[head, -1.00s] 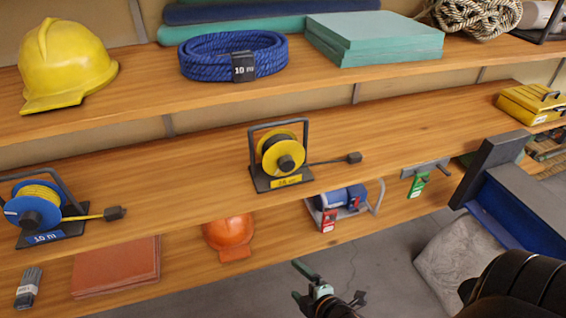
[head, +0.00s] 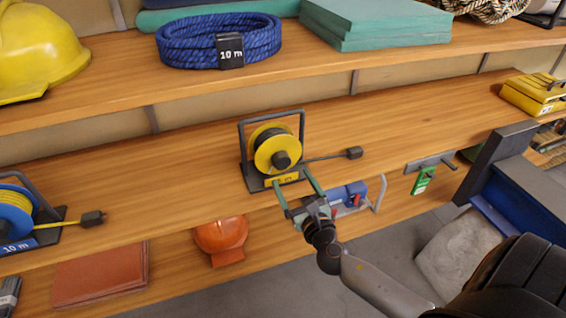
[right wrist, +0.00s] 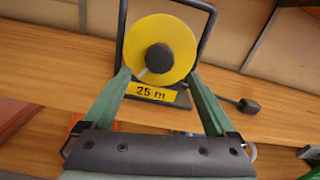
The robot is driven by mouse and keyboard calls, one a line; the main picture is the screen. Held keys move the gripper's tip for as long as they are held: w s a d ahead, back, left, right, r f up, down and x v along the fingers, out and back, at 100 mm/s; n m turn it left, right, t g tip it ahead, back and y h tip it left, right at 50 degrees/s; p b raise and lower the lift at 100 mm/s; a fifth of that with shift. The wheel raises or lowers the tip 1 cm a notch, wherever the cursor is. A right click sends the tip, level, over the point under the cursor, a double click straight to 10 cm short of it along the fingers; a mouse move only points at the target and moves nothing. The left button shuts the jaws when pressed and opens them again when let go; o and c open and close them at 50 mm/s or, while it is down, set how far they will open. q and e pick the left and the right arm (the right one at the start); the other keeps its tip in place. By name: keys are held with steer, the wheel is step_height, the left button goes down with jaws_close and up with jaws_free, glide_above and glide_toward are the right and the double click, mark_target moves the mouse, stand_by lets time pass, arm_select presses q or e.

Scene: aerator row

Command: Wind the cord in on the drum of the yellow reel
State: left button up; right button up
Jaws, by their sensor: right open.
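The yellow reel (head: 272,158) stands upright on the middle shelf in a dark frame with a yellow label. In the right wrist view the yellow reel (right wrist: 172,50) faces me, with a dark round hub at its centre and a label reading 25 m. Its dark cord runs out to the right and ends in a black plug (head: 354,153) lying on the shelf. My right gripper (head: 292,183) is open and empty, just in front of the reel's base. In the right wrist view its green fingers (right wrist: 160,95) lie either side of the label. My left gripper is not in view.
A blue reel (head: 14,214) with yellow cord stands at the left on the same shelf. Blue rope (head: 205,45) and a yellow helmet (head: 38,50) lie on the upper shelf. An orange helmet (head: 220,236) sits below.

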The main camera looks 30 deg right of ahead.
mark_target(283, 165)
steer(key=x, duration=0.6)
steer(key=shift+x, duration=0.85)
steer(key=shift+c, duration=0.3)
steer(key=c, duration=1.3)
